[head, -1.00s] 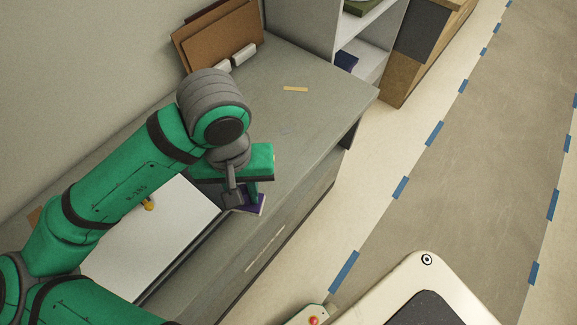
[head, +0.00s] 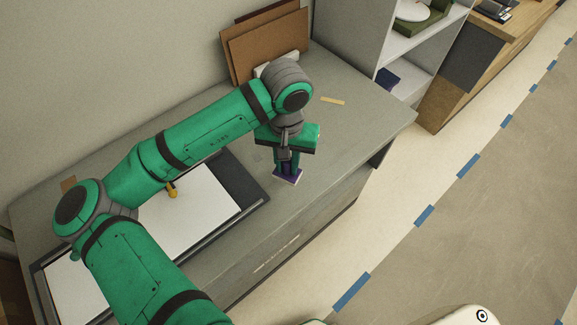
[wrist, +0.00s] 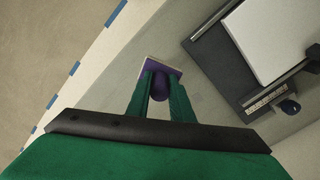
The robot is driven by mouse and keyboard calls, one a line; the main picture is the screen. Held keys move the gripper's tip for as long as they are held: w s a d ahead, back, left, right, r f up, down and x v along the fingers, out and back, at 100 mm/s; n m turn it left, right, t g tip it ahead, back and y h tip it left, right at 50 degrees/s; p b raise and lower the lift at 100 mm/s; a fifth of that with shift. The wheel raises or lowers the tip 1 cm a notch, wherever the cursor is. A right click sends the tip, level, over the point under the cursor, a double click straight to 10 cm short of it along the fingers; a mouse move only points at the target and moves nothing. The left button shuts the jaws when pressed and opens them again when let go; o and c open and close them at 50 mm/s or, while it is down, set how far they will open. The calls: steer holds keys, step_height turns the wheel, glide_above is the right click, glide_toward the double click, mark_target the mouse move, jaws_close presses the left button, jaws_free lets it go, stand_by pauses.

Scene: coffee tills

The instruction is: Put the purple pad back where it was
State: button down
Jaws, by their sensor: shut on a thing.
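The purple pad (head: 288,176) is at the fingertips of my gripper (head: 287,170), over the grey counter just right of the dark tray. The wrist view shows the purple pad (wrist: 161,72), with a pale edge, between and beyond the two green fingers of my gripper (wrist: 161,85). The fingers are shut on its rounded purple part. I cannot tell whether the pad touches the counter.
The dark tray (head: 238,178) with a white sheet lies left of the gripper. A yellow strip (head: 332,100) lies on the counter behind. Brown boards (head: 265,45) lean on the wall. Bare counter (head: 345,140) lies to the right, up to its front edge.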

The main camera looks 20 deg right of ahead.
mark_target(288, 162)
steer(key=shift+w+d+f, duration=0.2)
steer(key=shift+w+f, duration=0.25)
steer(key=shift+f, duration=0.15)
steer(key=shift+w+d+f, duration=0.2)
steer(key=shift+w+f, duration=0.25)
steer(key=shift+f, duration=0.15)
steer(key=shift+w+d+f, duration=0.1)
steer(key=shift+w+f, duration=0.1)
steer(key=shift+f, duration=1.55)
steer(key=shift+f, duration=0.15)
steer(key=c, duration=1.6)
jaws_free()
steer(key=shift+o, duration=0.2)
step_height(288, 162, up, 11)
steer(key=shift+r, duration=0.15)
steer(key=shift+s+r, duration=0.1)
steer(key=shift+r, duration=0.4)
